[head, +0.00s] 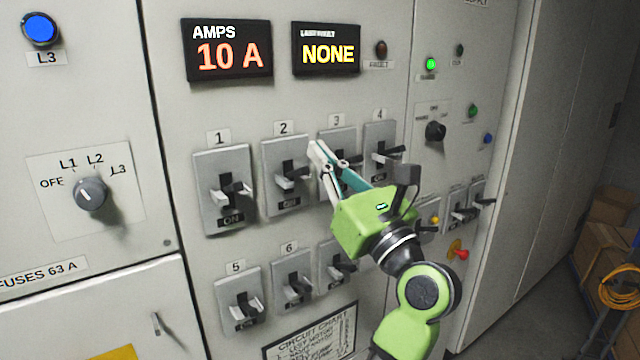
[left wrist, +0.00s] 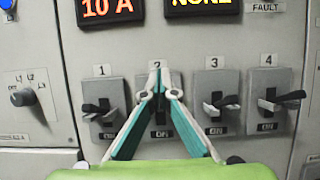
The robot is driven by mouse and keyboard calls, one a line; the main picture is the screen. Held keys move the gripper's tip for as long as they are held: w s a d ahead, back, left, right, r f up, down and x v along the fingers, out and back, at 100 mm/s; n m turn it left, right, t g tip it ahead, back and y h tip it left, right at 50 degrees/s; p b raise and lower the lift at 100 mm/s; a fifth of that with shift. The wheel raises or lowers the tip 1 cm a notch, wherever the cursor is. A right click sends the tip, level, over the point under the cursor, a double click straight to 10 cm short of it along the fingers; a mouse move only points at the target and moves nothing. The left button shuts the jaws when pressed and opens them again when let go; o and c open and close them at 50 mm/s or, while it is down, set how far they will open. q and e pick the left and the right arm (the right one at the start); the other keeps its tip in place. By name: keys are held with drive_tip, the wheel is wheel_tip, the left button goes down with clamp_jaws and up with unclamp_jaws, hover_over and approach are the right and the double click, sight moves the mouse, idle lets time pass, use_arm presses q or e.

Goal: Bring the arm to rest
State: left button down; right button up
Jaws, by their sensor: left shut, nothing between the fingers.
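My left gripper (head: 318,150) is green and grey with teal-lined fingers. Its fingertips are together with nothing between them. In the head view the tips are in front of the panel, between switch 2 (head: 287,176) and switch 3 (head: 338,142). In the left wrist view the fingertips (left wrist: 160,82) overlap switch 2 and hide much of it. I cannot tell whether they touch it. My left arm (head: 421,292) reaches up from the bottom of the head view. My right gripper is not in view.
The grey panel also bears switch 1 (head: 222,189), switch 4 (head: 383,148) and a lower row with switch 5 (head: 239,300). The amps display (head: 228,50) reads 10 A. The fault display (head: 326,49) reads NONE. Cardboard boxes (head: 604,230) stand at far right beside open floor.

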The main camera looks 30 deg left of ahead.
use_arm(q)
drive_tip(key=shift+r, duration=0.65)
